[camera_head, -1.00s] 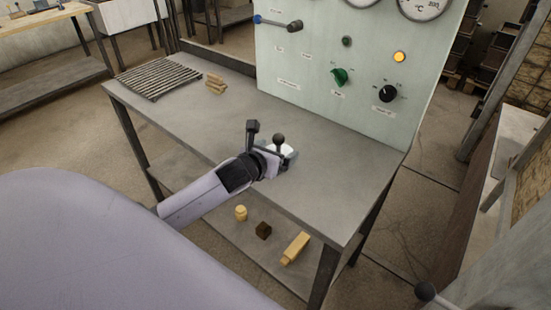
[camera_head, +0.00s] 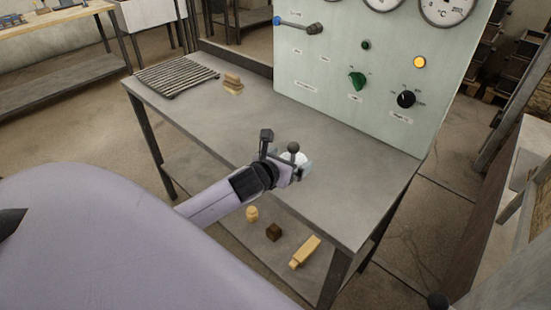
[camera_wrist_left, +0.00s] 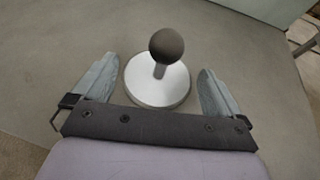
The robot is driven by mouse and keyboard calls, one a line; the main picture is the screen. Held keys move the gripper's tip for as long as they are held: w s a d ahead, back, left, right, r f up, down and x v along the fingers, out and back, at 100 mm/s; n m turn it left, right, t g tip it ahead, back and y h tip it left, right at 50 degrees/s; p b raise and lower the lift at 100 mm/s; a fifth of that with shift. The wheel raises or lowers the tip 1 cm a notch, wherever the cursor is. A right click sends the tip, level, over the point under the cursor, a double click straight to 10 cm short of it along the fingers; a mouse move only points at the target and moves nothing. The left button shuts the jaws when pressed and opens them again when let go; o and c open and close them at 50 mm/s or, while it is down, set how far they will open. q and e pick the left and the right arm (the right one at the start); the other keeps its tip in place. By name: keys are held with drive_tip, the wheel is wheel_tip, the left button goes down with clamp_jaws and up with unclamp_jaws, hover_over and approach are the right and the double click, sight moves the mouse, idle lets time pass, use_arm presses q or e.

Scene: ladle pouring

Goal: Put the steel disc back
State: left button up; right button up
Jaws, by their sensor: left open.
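The steel disc (camera_wrist_left: 148,92) is a round, pale metal plate with a dark ball knob on a short stem. It lies on the grey metal table, near its front edge in the head view. My left gripper (camera_head: 290,167) is open at the disc, low over the table. In the left wrist view its two fingers stand to the left and right of the disc, with gaps on both sides, and the knob rises between them. In the head view the gripper hides part of the disc. My right gripper is not in view.
A green-grey panel (camera_head: 335,85) with gauges and knobs stands at the table's back. The tabletop (camera_head: 340,195) right of the gripper is clear.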

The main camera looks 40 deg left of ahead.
use_arm(q)
drive_tip(key=v, duration=1.1)
drive_tip(key=s+d+f+n, duration=0.1)
drive_tip(key=n, duration=0.1)
drive_tip(key=s+d+f+n, duration=0.1)
drive_tip(key=f+n, duration=0.1)
drive_tip(key=d+f+n+g+h+p, duration=0.1)
drive_tip(key=f+n, duration=0.1)
drive_tip(key=shift+s+n, duration=0.4)
drive_tip(key=s+d+f+n+g+h, duration=0.1)
drive_tip(key=s+d+f+n, duration=0.4)
drive_tip(key=n, duration=0.8)
drive_tip(key=s+d+f+n+g+h, duration=0.1)
drive_tip(key=s+d+f+n, duration=0.4)
drive_tip(key=n, duration=0.7)
drive_tip(key=shift+s+f+n+h, duration=0.3)
drive_tip(key=shift+s+f+n, duration=0.1)
drive_tip(key=shift+s+f, duration=0.2)
drive_tip(key=shift+s+a, duration=0.1)
drive_tip(key=shift+a, duration=0.1)
